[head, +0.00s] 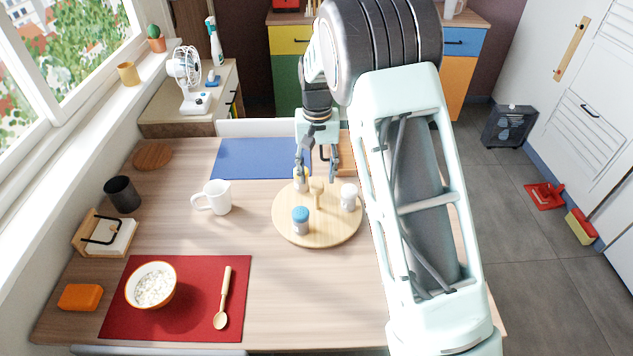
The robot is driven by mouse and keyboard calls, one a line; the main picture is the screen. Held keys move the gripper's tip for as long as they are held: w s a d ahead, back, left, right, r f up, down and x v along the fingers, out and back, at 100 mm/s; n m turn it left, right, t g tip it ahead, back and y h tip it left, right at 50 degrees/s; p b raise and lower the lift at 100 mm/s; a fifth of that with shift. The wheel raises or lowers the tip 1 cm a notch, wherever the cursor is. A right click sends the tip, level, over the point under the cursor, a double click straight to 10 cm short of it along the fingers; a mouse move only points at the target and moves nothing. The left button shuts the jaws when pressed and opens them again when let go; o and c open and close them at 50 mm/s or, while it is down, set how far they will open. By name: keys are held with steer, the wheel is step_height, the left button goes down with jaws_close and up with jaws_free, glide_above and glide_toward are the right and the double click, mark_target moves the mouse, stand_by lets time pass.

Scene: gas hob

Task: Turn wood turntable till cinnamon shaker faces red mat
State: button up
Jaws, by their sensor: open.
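The round wood turntable (328,231) lies on the table right of centre, with a wooden post (317,190) near its middle. A blue-topped shaker (300,221) stands at its front left, a white-topped shaker (348,197) at its right, and a shaker (301,184) at its back left, partly hidden by my gripper. I cannot tell which one holds cinnamon. The red mat (200,320) lies at the front left, apart from the turntable; the blue-topped shaker is the nearest to it. My gripper (317,177) is open, pointing down over the turntable's back edge, its fingers spread.
A white mug (216,197) stands left of the turntable. A bowl (152,286) and wooden spoon (223,300) are on the red mat. A blue mat (255,158) lies behind. My arm hides the table's right side. The table between red mat and turntable is clear.

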mark_target(317, 185)
steer(key=shift+f, duration=1.75)
jaws_close()
